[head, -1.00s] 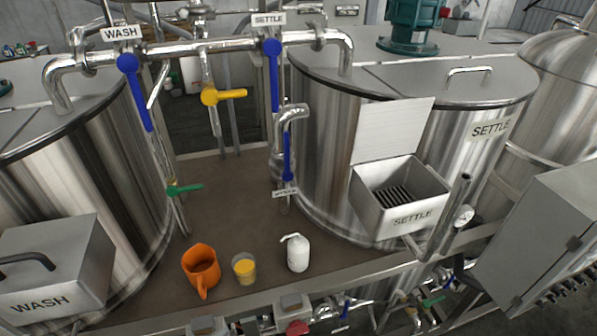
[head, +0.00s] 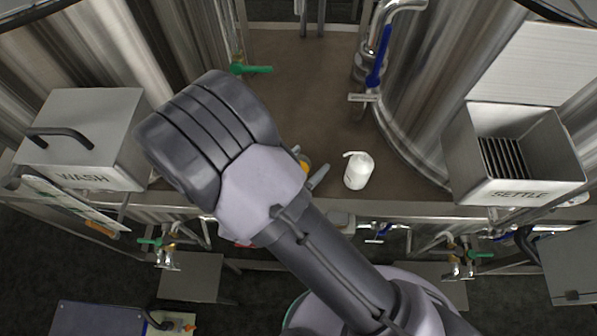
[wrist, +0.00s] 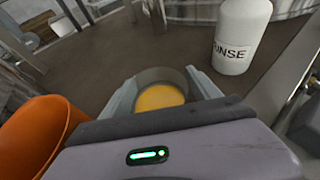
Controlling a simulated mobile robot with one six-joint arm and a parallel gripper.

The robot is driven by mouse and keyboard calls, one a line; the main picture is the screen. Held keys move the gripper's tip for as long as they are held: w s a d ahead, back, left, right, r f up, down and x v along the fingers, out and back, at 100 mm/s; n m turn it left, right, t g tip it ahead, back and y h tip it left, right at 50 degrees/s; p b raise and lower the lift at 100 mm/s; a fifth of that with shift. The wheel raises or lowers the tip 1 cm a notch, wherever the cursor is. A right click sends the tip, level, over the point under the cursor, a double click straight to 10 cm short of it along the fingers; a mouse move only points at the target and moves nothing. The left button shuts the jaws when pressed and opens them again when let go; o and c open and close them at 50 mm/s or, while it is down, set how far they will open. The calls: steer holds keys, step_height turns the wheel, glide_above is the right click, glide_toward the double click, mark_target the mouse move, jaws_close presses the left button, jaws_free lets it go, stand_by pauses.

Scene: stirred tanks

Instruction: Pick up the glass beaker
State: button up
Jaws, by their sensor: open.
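The glass beaker (wrist: 160,92) holds a yellow-orange liquid. In the wrist view it stands on the brown bench top between the two fingers of my gripper (wrist: 163,90). The fingers are open, one on each side of the beaker; I cannot tell whether either touches it. The near part of the beaker is hidden behind the gripper body. In the head view my arm covers most of the beaker, and only a bit of yellow (head: 304,165) shows beside a grey fingertip (head: 319,177).
An orange jug (wrist: 38,138) stands close on the left in the wrist view. A white RINSE bottle (wrist: 240,38) stands to the right, also in the head view (head: 358,171). The SETTLE box (head: 462,165) is open; the WASH box (head: 75,150) is closed.

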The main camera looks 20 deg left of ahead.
jaws_close()
step_height(320, 180, up, 10)
steer(key=p, duration=0.2)
stand_by(0.4)
